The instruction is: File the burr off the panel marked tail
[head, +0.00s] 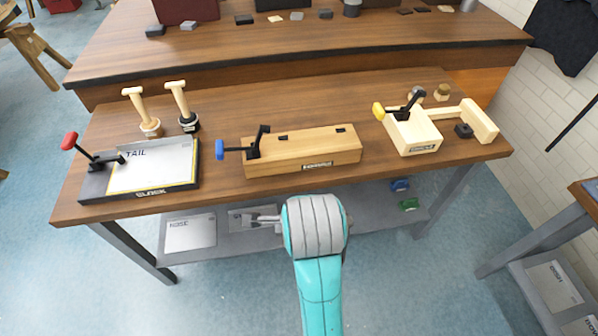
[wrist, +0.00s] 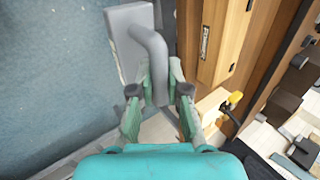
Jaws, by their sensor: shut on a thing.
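The panel marked TAIL (head: 155,166) is a pale plate lying flat in a black-framed fixture (head: 150,192) at the bench's left end. A clamp with a red handle (head: 69,141) reaches over its left edge. I cannot make out a burr. My gripper (wrist: 160,92) is shut on the bent handle of a grey tool (wrist: 150,45), which has a flat, block-like body. In the head view my arm partly hides the gripper (head: 264,218), low in front of the bench. It is to the right of the TAIL panel and apart from it.
A wooden block fixture with a blue-handled clamp (head: 305,151) stands mid-bench. A pale fixture with a yellow-handled clamp (head: 412,131) is right of it. Two wooden-handled tools (head: 143,112) (head: 182,106) stand behind the TAIL panel. A NOSE panel (head: 190,232) lies on the lower shelf.

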